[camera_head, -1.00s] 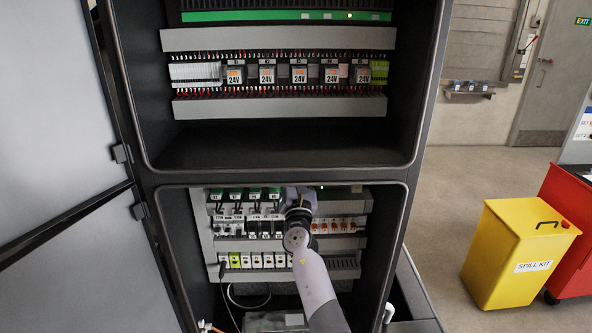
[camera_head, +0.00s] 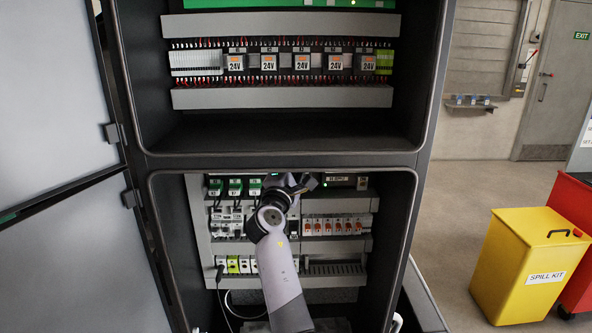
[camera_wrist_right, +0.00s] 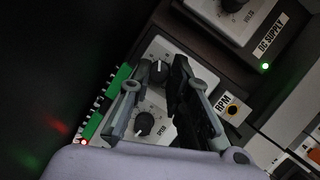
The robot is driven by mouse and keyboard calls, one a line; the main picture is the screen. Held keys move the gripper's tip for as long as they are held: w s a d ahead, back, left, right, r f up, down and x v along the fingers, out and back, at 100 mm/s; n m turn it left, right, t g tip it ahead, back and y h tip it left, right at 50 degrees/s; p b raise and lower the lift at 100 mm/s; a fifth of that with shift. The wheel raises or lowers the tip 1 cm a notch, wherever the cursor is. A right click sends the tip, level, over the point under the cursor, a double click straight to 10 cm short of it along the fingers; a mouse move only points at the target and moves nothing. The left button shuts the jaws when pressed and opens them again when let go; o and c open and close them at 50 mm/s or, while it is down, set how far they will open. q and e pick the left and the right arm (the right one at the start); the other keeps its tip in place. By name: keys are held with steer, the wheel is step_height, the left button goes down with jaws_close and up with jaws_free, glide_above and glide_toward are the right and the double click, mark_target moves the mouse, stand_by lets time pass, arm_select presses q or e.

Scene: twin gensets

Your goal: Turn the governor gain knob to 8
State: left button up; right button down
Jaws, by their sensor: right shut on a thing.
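My right gripper (camera_head: 303,182) reaches into the lower cabinet bay at its top row of devices; it also shows in the right wrist view (camera_wrist_right: 158,84). Its two fingers stand on either side of a black knob (camera_wrist_right: 159,71) with a pale pointer mark, on a grey module face. I take this as the governor gain knob; its label and scale cannot be read. A second black knob (camera_wrist_right: 144,124) with a pointer sits below it, between the finger bases. In the head view the arm hides the knobs. My left gripper is not in view.
A module labelled DC SUPPLY (camera_wrist_right: 232,12) with a knob is beside the grey module. Breakers (camera_head: 335,227) fill the row below. The cabinet frame (camera_head: 405,250) bounds the bay; a yellow spill kit (camera_head: 520,275) stands outside.

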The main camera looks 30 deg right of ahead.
steer(key=shift+m+g+b, duration=1)
steer(key=shift+m+b, duration=0.05)
steer(key=shift+m, duration=1.25)
steer(key=c, duration=1.5)
jaws_free()
steer(key=shift+r, duration=0.1)
steer(key=shift+a, duration=0.1)
steer(key=v, duration=0.7)
steer(key=shift+s+a, duration=0.15)
steer(key=shift+s, duration=0.05)
